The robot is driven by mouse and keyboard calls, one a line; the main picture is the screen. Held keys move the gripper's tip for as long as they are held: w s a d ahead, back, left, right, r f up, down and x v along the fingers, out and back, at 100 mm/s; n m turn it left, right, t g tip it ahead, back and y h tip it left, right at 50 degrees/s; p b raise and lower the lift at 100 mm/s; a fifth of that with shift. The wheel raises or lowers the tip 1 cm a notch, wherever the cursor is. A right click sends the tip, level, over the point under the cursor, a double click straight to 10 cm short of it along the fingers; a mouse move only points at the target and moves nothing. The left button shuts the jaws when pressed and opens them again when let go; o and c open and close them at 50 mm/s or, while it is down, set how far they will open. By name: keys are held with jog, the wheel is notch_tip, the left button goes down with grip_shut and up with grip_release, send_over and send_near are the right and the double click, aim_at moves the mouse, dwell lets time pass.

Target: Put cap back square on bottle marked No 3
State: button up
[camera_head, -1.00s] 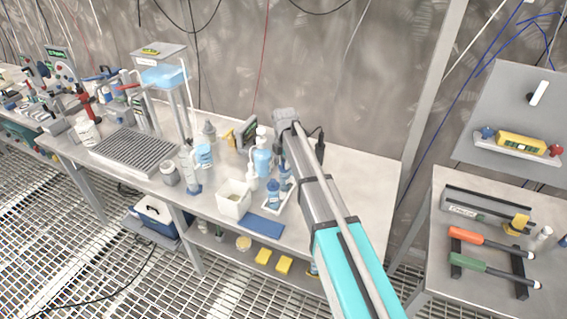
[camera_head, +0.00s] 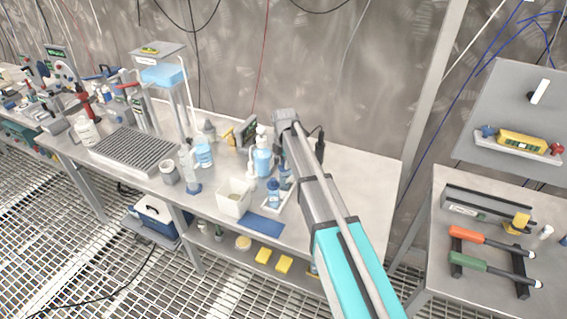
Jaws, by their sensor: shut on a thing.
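A small blue-and-white bottle (camera_head: 273,191) with a darker blue top stands at the white tray (camera_head: 268,207) near the front of the bench. Another blue item beside it is partly covered by my arm. The No 3 marking is too small to read, and I cannot pick out a loose cap. My arm reaches from the lower right to above this part of the bench. My gripper is hidden behind my own arm links, so its fingers and anything in them do not show.
A pump bottle (camera_head: 263,158) stands just behind, and a white tub (camera_head: 234,196) to the left. A blue mat (camera_head: 262,225) lies in front. A grated tray (camera_head: 134,151) is further left. The bench right of my arm is mostly clear.

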jog(key=o, duration=0.9)
jog(key=o, duration=0.5)
jog(key=shift+r, duration=0.15)
jog(key=shift+r+p, duration=3.4)
jog(key=shift+p, duration=0.1)
jog(key=shift+s, duration=0.1)
